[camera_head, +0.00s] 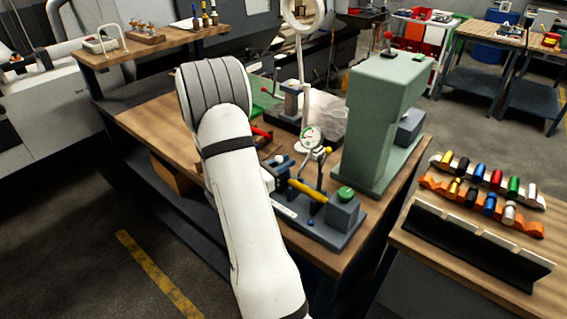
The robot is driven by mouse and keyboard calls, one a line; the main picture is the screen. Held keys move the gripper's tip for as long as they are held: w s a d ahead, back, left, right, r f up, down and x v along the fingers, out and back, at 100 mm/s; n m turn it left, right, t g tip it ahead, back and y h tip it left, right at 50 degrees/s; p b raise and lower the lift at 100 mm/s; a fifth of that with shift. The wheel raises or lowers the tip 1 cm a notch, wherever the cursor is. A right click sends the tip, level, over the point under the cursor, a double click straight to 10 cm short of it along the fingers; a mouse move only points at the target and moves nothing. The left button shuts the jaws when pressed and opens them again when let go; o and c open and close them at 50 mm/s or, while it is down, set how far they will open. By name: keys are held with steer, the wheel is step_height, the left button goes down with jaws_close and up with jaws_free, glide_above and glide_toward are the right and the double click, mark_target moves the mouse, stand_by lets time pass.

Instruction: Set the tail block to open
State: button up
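A small fixture with a grey base (326,234) stands on the wooden bench, right of my arm. At its right end is a grey block (343,215) with a green knob (346,193) on top; this looks like the tail block, but I cannot tell its setting. A yellow bar (308,191) lies across the fixture to the left of that block. A dial gauge (311,138) stands above and behind it. My white arm covers the fixture's left part. My gripper does not show.
A tall green machine body (381,120) stands close behind the fixture on the right. A red handle (262,133) sticks out beside my arm. On the right, another wooden table (440,285) carries orange racks (482,198) of coloured cylinders. Open floor (90,265) lies at lower left.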

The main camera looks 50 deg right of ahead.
jaws_close()
steer(key=w+b, duration=0.1)
steer(key=w, duration=0.2)
steer(key=shift+w+a, duration=0.2)
steer(key=shift+s, duration=0.1)
steer(key=shift+o, duration=0.8)
jaws_free()
steer(key=shift+w, duration=0.2)
steer(key=shift+o, duration=0.7)
steer(key=shift+s, duration=0.1)
steer(key=shift+a, duration=0.1)
